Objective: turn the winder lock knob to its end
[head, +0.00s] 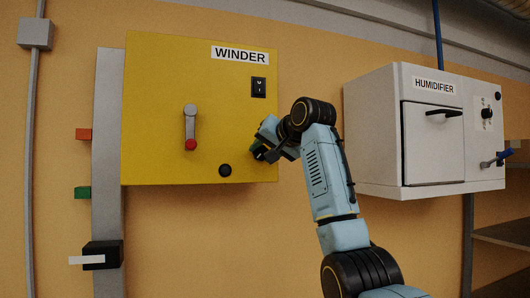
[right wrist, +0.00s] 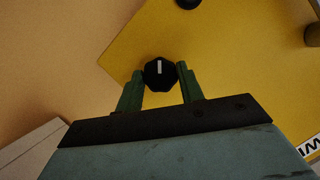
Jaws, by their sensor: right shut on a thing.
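The winder (head: 150,90) is a yellow wall box with a WINDER label. Its lock knob (right wrist: 159,72) is black and faceted with a white mark line; in the right wrist view the line runs nearly up and down. My right gripper (head: 258,151) is at the lower right of the yellow box. In the right wrist view its two green fingers (right wrist: 161,77) are shut on the knob, one on each side. In the head view the gripper and arm hide most of the knob. My left gripper is not in view.
On the winder are a lever with a red end (head: 190,125), a black round button (head: 225,170) left of my gripper, and a black switch (head: 258,87) above. A white humidifier cabinet (head: 372,130) stands right of my arm. A grey post (head: 107,215) is at left.

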